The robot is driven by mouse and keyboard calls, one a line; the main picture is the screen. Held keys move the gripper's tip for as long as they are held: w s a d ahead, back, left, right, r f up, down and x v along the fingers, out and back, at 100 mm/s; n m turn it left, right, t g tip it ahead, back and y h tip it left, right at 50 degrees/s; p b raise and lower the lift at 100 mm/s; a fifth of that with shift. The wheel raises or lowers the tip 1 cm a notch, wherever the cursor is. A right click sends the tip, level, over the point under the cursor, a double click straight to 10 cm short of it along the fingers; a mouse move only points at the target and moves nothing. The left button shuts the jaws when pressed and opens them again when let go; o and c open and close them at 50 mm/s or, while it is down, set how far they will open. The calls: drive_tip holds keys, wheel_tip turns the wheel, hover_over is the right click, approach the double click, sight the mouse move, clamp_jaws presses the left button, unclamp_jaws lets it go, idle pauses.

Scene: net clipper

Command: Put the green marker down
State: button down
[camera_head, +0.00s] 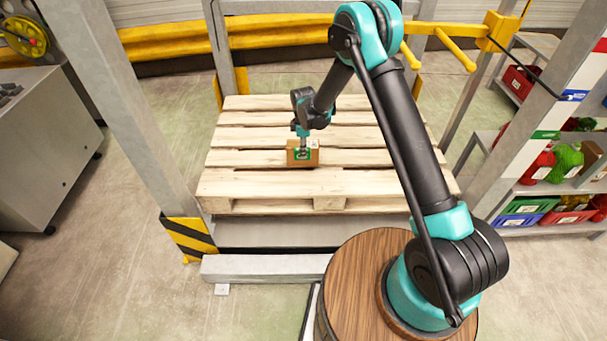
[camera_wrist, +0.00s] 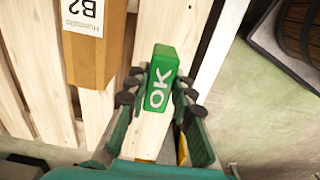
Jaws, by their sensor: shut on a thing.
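The green marker (camera_wrist: 162,66) is a small green block with white "OK" lettering, seen in the wrist view between my fingertips. My gripper (camera_wrist: 157,92) is shut on it, one finger on each side. In the head view my gripper (camera_head: 302,149) is over the middle of the wooden pallet (camera_head: 235,185), and a small green patch of the marker (camera_head: 301,154) shows in front of a brown box. I cannot tell whether the marker touches the pallet.
A cardboard box (camera_wrist: 95,50) labelled B2 stands on the pallet beside the marker; it also shows in the head view (camera_head: 315,157). Bare slats surround it. Metal posts and a yellow rail (camera_head: 170,40) frame the pallet. Shelves with bins (camera_head: 545,205) stand right.

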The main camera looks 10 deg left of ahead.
wheel_tip(320, 180, down, 14)
drive_tip(key=shift+f, duration=0.1)
idle(0.4)
drive_tip(key=c, duration=1.3)
unclamp_jaws()
drive_tip(key=shift+f, duration=0.1)
wheel_tip(320, 180, up, 12)
drive_tip(key=shift+r, duration=0.2)
